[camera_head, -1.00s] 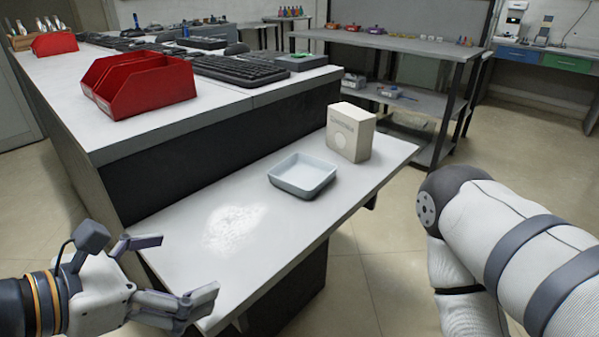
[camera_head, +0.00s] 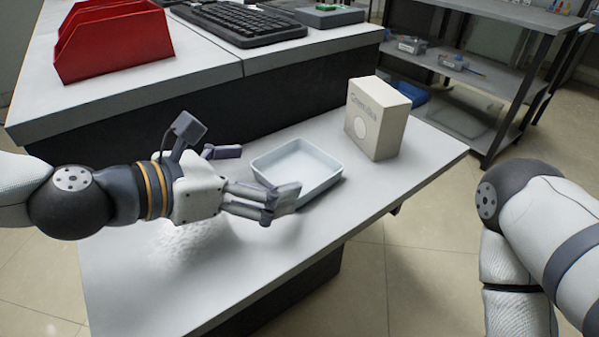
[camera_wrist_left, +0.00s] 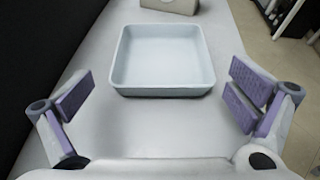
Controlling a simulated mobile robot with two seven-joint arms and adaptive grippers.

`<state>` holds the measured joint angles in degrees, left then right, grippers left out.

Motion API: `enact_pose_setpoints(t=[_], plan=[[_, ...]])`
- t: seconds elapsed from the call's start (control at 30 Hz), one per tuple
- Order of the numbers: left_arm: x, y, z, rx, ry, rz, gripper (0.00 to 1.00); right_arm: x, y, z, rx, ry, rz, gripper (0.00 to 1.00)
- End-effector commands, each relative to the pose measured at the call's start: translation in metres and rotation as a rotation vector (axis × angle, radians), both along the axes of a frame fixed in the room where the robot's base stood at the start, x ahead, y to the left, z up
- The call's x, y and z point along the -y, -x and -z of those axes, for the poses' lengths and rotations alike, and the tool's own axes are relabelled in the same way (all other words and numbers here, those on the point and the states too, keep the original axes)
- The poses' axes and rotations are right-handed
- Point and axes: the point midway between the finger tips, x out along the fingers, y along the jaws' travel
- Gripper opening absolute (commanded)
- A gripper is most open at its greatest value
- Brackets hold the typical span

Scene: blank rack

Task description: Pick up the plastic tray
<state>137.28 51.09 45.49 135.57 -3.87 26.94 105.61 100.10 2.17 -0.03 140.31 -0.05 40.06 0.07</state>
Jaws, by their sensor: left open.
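The plastic tray (camera_head: 318,187) is a shallow, pale blue-white, empty rectangular tray lying flat on the white lower table. My left gripper (camera_head: 248,176) is open at the tray's left side, its fingers pointing right towards it. One finger overlaps the tray's near left corner in the head view. In the left wrist view the tray (camera_wrist_left: 162,91) lies ahead, centred between the spread fingers of the left gripper (camera_wrist_left: 158,105). Nothing is between the fingers, and the tray looks a little beyond their tips. My right arm shows at the right, but its gripper is out of view.
A white box (camera_head: 378,120) stands on the table just behind the tray to the right. A higher counter (camera_head: 200,88) with a red bin (camera_head: 115,42) and a black keyboard (camera_head: 240,22) borders the table's far side. The white table (camera_head: 330,215) is clear in front of the tray.

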Motion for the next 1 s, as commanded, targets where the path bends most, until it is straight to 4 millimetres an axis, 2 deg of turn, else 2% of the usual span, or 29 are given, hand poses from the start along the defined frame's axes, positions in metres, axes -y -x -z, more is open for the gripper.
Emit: enact_pose_setpoints(t=[0.3, 0.57, 0.67, 0.7, 1.0], plan=[[0.038, -0.030, 0.019, 0.003, -0.002, 0.002, 1.00, 0.000, 0.006, 0.007, -0.022, 0.000, 0.000, 0.40], [0.041, -0.034, 0.018, 0.006, 0.001, -0.001, 1.00, 0.000, 0.006, 0.007, -0.021, 0.001, -0.001, 0.40], [0.041, -0.034, 0.018, 0.005, 0.001, -0.001, 0.77, 0.000, 0.006, 0.007, -0.021, 0.001, -0.001, 0.40], [0.041, -0.034, 0.018, 0.005, 0.001, -0.001, 0.73, 0.000, 0.006, 0.007, -0.021, 0.001, -0.001, 0.40], [0.041, -0.033, 0.019, 0.005, 0.000, -0.001, 0.73, 0.000, 0.006, 0.007, -0.021, 0.001, -0.001, 0.40]])
